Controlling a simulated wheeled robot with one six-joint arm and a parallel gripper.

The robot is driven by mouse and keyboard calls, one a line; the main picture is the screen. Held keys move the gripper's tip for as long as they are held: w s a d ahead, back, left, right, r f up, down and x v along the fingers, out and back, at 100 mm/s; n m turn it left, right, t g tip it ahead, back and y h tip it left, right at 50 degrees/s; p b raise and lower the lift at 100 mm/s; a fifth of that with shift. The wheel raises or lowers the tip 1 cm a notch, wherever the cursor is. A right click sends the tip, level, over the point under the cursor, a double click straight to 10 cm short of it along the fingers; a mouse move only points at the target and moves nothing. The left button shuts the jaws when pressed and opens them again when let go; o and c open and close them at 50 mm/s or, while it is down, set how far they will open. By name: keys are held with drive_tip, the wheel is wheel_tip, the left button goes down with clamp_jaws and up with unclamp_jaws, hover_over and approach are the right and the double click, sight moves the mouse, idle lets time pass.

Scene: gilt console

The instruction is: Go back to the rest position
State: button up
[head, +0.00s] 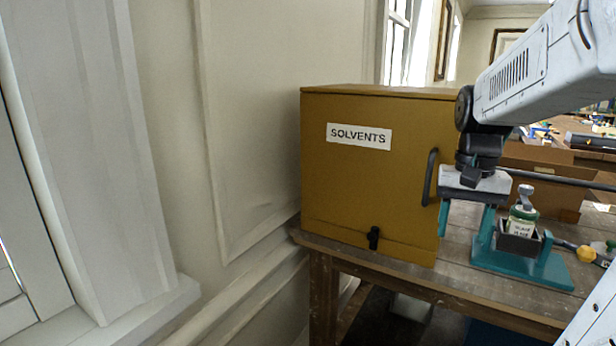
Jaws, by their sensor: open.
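My gripper (466,216) hangs pointing down at the right of the head view, below the white arm. Its jaws are open, with nothing seen between them. It is close to the right side of the mustard-yellow cabinet (365,185) labelled SOLVENTS, near the cabinet's dark handle (430,177). I cannot tell whether it touches the cabinet. The cabinet's front looks closed, with a small black latch (374,238) low on it.
The cabinet stands on a wooden bench (500,304). Right of my gripper, a teal stand (540,272) holds a labelled green-and-white bottle (522,222). A yellow-tipped tool (586,253) lies farther right. A brown box (550,172) sits behind. A panelled wall (260,120) stands left.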

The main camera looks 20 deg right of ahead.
drive_tip(key=s+a+f+n+t, duration=0.1)
drive_tip(key=s+a+n, duration=0.2)
drive_tip(key=a, duration=0.7)
drive_tip(key=s+a+f+n, duration=0.2)
drive_tip(key=s+a+n, duration=0.2)
drive_tip(key=a, duration=0.6)
drive_tip(key=shift+s+a+f+n+t, duration=0.2)
drive_tip(key=shift+s+f+n+t, duration=0.15)
drive_tip(key=shift+n, duration=0.75)
